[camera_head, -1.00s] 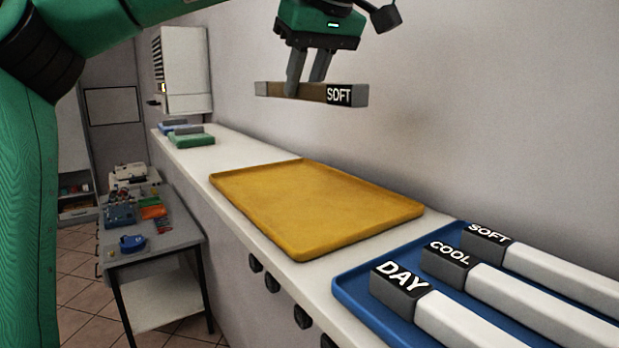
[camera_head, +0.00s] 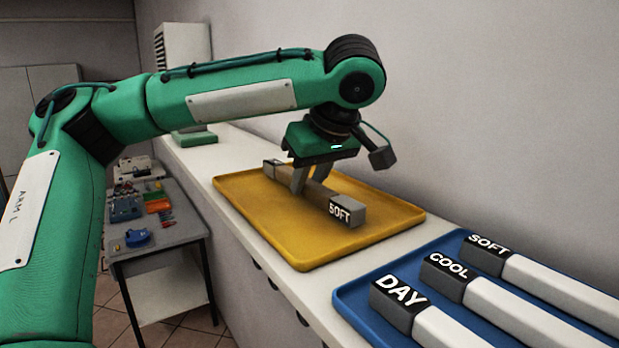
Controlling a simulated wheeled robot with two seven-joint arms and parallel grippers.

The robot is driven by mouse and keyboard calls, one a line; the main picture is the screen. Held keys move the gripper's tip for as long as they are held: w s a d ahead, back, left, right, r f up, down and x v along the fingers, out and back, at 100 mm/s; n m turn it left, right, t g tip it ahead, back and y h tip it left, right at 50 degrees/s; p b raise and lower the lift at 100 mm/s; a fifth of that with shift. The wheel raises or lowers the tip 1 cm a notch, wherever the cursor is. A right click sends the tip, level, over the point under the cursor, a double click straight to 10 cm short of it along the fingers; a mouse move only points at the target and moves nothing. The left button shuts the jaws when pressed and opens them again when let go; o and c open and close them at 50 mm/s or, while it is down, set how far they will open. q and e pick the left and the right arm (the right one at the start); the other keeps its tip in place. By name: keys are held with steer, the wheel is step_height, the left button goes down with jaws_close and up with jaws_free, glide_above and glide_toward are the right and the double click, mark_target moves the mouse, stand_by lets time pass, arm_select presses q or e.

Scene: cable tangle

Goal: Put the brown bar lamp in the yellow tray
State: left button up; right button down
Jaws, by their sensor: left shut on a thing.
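The brown bar lamp (camera_head: 318,195) has grey ends and a black label reading SOFT. My left gripper (camera_head: 299,186) is shut on it near its middle. The lamp is over the yellow tray (camera_head: 265,222), inside its rim as seen from here. I cannot tell whether it touches the tray floor. The gripper's fingers hide part of the lamp. My right gripper is not in view.
A blue tray (camera_head: 352,308) at the front right holds white bar lamps labelled DAY, COOL (camera_head: 447,275) and SOFT (camera_head: 488,250). A wall stands behind the white counter (camera_head: 222,146). A grey side table (camera_head: 160,238) with small items stands at left.

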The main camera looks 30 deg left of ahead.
arm_select(q)
steer(key=shift+a+f, duration=0.1)
steer(key=shift+f, duration=0.3)
steer(key=o, duration=1)
steer(key=shift+f, duration=0.1)
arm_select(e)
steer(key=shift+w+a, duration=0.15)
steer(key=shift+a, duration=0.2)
arm_select(q)
steer(key=shift+d+r, duration=0.25)
steer(key=shift+r, duration=0.3)
steer(key=b+v, duration=0.3)
steer(key=v, duration=0.6)
steer(key=shift+s+d+r, duration=0.2)
steer(key=shift+r, duration=0.1)
steer(key=shift+s+d+r, duration=0.15)
steer(key=shift+d+r, duration=0.15)
steer(key=shift+r, duration=0.3)
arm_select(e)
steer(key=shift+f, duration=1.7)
